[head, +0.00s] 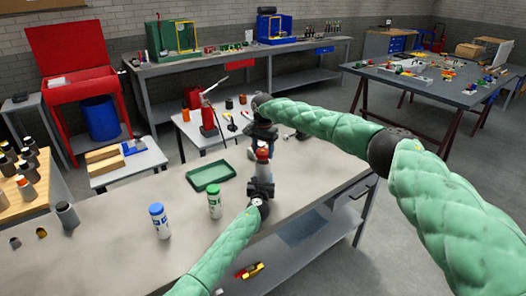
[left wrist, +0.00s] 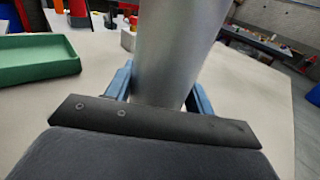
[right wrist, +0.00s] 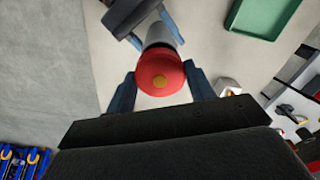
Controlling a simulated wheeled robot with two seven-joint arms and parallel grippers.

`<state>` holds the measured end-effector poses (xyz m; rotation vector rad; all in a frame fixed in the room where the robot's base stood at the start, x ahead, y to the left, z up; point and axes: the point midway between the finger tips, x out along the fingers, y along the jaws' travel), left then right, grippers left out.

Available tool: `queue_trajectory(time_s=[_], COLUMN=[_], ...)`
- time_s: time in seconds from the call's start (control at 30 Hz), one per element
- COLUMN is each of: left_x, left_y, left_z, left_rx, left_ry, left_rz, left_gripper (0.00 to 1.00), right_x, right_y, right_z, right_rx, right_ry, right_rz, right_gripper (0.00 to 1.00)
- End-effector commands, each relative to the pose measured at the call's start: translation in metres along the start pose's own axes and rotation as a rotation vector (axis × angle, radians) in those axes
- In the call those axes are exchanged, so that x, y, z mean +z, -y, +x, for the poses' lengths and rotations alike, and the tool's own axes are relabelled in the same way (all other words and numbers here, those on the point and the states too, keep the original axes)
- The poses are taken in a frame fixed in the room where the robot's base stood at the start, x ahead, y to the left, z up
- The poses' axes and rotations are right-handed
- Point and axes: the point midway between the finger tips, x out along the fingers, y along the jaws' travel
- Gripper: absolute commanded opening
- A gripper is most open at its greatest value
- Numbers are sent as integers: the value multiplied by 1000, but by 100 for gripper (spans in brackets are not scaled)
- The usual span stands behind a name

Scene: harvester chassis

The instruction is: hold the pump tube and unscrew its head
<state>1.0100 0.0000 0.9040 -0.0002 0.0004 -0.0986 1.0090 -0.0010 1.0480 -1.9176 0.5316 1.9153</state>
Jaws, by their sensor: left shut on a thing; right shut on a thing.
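The pump tube (head: 263,168) is a grey cylinder standing upright near the far edge of the bench, with a red head (head: 263,152) on top. My left gripper (head: 261,186) is shut around the tube's body. The left wrist view shows the grey tube (left wrist: 178,45) between its blue fingers. My right gripper (head: 263,143) comes from above and is shut on the red head. In the right wrist view the red head (right wrist: 160,72), with a yellow centre, sits between the fingers. The tube's lower end is hidden behind my left gripper.
A green tray (head: 210,174) lies left of the tube. A green-capped bottle (head: 214,203) and a blue-capped bottle (head: 160,222) stand nearer on the bench. Behind is a small table with a red extinguisher-like bottle (head: 208,118). The bench front is mostly clear.

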Motion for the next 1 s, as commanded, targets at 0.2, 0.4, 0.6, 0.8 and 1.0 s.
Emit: queue_trajectory(time_s=[0.2, 0.4, 0.6, 0.8, 1.0], left_x=[-1, -1, -1, -1, 0], left_y=[0, 0, 0, 0, 0], left_z=[0, 0, 0, 0, 0], left_rx=[0, 0, 0, 0, 0], left_ry=[-1, -1, -1, -1, 0], left_rz=[0, 0, 0, 0, 0], left_gripper=[0, 0, 0, 67, 79], right_x=[0, 0, 0, 0, 0], right_y=[0, 1, 0, 0, 0], right_z=[-9, -32, -40, -40, -40], right_rx=[-1, -1, 0, 0, 0], right_ry=[-1, -1, 1, 0, 0], right_rz=[0, -1, 0, 0, 0], right_gripper=[26, 26, 26, 26, 26])
